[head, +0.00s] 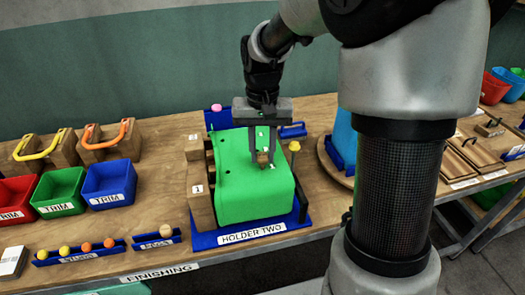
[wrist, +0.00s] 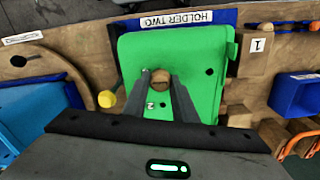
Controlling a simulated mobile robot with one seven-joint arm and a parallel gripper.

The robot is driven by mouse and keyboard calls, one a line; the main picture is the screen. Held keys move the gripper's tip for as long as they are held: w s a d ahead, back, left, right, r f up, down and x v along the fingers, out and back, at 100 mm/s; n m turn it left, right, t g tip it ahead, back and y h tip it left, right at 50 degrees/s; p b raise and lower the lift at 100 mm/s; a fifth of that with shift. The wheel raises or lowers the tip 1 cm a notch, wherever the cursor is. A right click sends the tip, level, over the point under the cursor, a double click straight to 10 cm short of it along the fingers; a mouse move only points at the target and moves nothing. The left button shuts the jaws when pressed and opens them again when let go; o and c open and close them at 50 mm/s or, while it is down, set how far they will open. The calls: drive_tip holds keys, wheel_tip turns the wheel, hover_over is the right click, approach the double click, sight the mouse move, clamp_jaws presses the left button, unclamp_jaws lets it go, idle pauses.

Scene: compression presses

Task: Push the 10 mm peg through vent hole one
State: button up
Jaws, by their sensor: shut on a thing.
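A green moulded part (head: 240,205) sits in the blue holder labelled HOLDER TWO (head: 304,205), with small dark holes in its top. In the wrist view the green part (wrist: 140,60) shows a dark hole (wrist: 209,71) toward the right and a mark "2" near my fingers. My gripper (head: 262,160) points down over the part, shut on a round wooden peg (wrist: 161,80). The peg's lower end is hidden, so I cannot tell whether it is in a hole or only above the surface.
Wooden blocks, one labelled 1 (head: 199,198), flank the holder's left side. A yellow-topped post (head: 294,147) stands at its right. Red, green and blue TRIM bins (head: 108,180) and a blue tray of coloured balls (head: 80,252) lie left. Bare bench shows between them.

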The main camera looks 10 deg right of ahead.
drive_tip(key=shift+r, duration=0.1)
idle(0.4)
drive_tip(key=shift+r+p, duration=2.45)
drive_tip(key=shift+r, duration=0.45)
